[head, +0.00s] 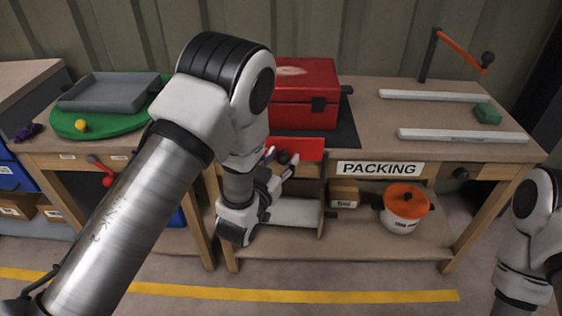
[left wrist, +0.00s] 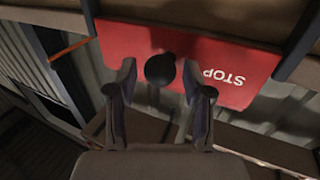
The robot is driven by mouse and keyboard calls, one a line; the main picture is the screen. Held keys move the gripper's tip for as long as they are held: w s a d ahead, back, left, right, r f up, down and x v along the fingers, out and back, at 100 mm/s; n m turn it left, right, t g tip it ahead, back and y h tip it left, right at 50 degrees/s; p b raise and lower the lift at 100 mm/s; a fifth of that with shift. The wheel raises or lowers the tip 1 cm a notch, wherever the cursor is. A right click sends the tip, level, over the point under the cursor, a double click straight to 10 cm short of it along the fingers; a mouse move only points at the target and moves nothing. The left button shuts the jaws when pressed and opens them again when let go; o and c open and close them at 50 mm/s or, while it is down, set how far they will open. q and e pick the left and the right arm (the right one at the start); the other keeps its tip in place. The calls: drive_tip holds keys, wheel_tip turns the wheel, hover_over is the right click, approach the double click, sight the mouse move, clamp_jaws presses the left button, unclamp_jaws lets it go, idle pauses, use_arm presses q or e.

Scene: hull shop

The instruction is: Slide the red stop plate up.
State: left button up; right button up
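The red stop plate (head: 309,148) sits upright at the packing bench's front, just below the table top. In the left wrist view the plate (left wrist: 222,58) shows the word STOP upside down, between dark side rails. A round black knob (left wrist: 160,69) stands out from its face. My left gripper (left wrist: 160,78) is open, with one finger on each side of the knob and a gap visible on both sides. In the head view the left gripper (head: 278,168) reaches the plate's left part, and my arm hides some of it. My right gripper is out of view; only part of that arm shows at the right edge.
A red toolbox (head: 305,92) stands on a dark mat above the plate. A PACKING label (head: 379,169) is on the bench front. A small cardboard box (head: 343,193) and a white pot with orange lid (head: 404,209) stand on the lower shelf.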

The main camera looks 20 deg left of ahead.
use_arm(q)
drive_tip(key=shift+f, duration=0.15)
drive_tip(key=shift+s, duration=0.35)
drive_tip(key=s, duration=0.6)
drive_tip(key=shift+s+a, duration=0.4)
